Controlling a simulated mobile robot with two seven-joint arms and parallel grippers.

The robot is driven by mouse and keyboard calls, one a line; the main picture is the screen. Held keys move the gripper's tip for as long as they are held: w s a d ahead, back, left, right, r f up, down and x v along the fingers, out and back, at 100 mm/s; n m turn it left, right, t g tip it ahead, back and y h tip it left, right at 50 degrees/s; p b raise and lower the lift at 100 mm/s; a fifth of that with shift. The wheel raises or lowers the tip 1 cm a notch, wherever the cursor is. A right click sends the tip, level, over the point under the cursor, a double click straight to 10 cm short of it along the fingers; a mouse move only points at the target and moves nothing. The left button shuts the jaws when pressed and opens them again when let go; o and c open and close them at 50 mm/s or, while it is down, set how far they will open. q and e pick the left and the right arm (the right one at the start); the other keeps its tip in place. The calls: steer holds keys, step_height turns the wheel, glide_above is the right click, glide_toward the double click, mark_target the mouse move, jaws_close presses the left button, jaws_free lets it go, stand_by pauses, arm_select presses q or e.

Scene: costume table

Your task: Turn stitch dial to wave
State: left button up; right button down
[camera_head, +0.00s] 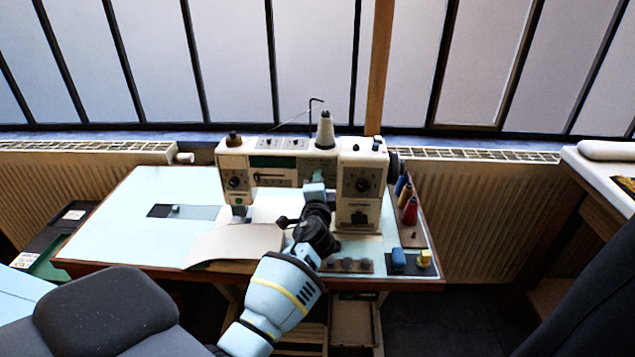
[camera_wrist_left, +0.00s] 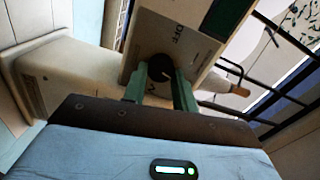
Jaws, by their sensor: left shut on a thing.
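The sewing machine (camera_head: 285,160) stands upright on the pale table in the head view. My left gripper (camera_head: 318,178) reaches up to the middle of its front panel. In the left wrist view, the gripper's green fingers (camera_wrist_left: 160,80) stand on either side of a black round dial (camera_wrist_left: 159,67) and are shut on it. The dial has a small light mark, and printed lettering, partly legible, sits on the panel beside it. In the head view this dial is hidden behind my gripper. Which stitch the mark points to cannot be read. My right gripper is not in view.
Other dials sit at the machine's left end (camera_head: 234,183) and right end (camera_head: 362,185). Thread spools (camera_head: 409,211) stand on a strip at the right, with blue and yellow items (camera_head: 424,258) at the front edge. A pale cloth (camera_head: 235,243) lies front left. The table's left side is mostly clear.

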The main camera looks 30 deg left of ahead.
arm_select(q)
steer(key=shift+a+f+m+p, duration=0.1)
steer(key=shift+m+p, duration=1)
steer(key=shift+m, duration=2.7)
steer(key=shift+a+f+m+p, duration=0.1)
steer(key=shift+m+p, duration=0.95)
steer(key=shift+m, duration=2.75)
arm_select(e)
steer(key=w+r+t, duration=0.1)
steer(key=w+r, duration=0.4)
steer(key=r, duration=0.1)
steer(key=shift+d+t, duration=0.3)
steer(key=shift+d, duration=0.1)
arm_select(q)
steer(key=shift+s, duration=0.1)
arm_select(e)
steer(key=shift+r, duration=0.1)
arm_select(q)
steer(key=o, duration=1)
steer(key=shift+f, duration=0.1)
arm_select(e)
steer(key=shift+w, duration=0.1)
arm_select(q)
steer(key=shift+d, duration=0.1)
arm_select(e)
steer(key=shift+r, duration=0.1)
